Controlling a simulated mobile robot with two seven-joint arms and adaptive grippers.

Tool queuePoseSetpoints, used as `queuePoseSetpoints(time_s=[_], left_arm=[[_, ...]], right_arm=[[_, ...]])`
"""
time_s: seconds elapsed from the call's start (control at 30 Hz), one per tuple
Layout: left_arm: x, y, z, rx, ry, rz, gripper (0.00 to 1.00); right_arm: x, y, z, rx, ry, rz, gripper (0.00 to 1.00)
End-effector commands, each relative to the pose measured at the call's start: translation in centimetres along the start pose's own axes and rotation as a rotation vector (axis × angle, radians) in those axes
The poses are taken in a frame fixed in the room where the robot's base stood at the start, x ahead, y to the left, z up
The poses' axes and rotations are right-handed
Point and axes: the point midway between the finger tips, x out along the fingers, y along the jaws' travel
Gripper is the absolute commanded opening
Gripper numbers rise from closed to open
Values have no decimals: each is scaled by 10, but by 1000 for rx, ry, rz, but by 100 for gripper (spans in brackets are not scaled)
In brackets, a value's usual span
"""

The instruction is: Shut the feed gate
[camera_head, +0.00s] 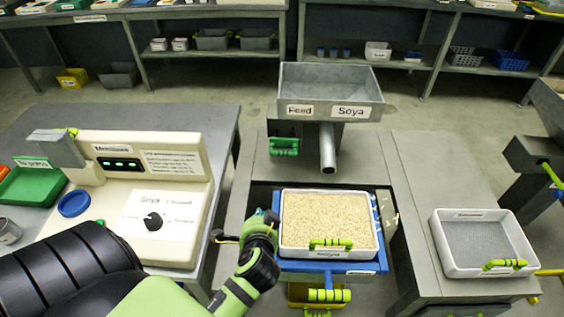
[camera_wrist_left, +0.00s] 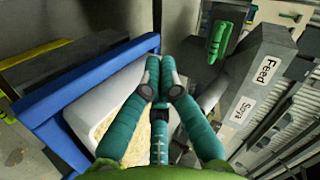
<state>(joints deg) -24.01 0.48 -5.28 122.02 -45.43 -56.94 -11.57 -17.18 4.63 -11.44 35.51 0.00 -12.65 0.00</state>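The grey feed hopper (camera_head: 330,88), labelled "Feed" and "Soya", stands behind the tray with a spout pointing down towards the front. A green handle (camera_head: 284,146), which looks like the feed gate's, sticks out below its left front. That handle also shows in the left wrist view (camera_wrist_left: 220,42), beside the labelled hopper wall (camera_wrist_left: 262,85). My left gripper (camera_head: 268,222) is at the left edge of the grain tray, in front of and below the handle, apart from it. In the left wrist view its fingertips (camera_wrist_left: 160,72) are together with nothing visible between them. My right gripper is not in view.
A white tray of grain (camera_head: 330,255) sits on a blue frame (camera_head: 345,267) in front of the hopper. A moisture meter (camera_head: 150,195) stands on the left table. Another white tray (camera_head: 485,268) lies on the right. Clear floor lies behind the hopper.

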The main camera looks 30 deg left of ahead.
Motion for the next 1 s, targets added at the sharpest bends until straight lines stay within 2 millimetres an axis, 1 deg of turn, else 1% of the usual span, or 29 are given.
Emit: queuePoseSetpoints(time_s=[0.03, 0.1, 0.2, 0.33, 0.47, 0.57, 0.9, 1.0], left_arm=[[7, -7, -11, 79, 33, -71, 0], [14, -16, -28, 205, 81, -166, 0], [18, -21, -50, 352, 138, -259, 0], [19, -22, -64, 457, 175, -316, 0], [26, -25, -70, 480, 184, -329, 0], [39, -30, -74, 478, 184, -330, 0], [107, -49, -91, 476, 182, -328, 0], [123, -53, -95, 475, 182, -327, 0]], right_arm=[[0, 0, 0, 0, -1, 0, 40], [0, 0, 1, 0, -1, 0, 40], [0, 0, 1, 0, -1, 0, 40], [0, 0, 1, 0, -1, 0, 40], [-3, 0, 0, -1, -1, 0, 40], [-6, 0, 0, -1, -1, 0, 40], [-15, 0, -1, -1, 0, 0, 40], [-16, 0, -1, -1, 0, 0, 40]])
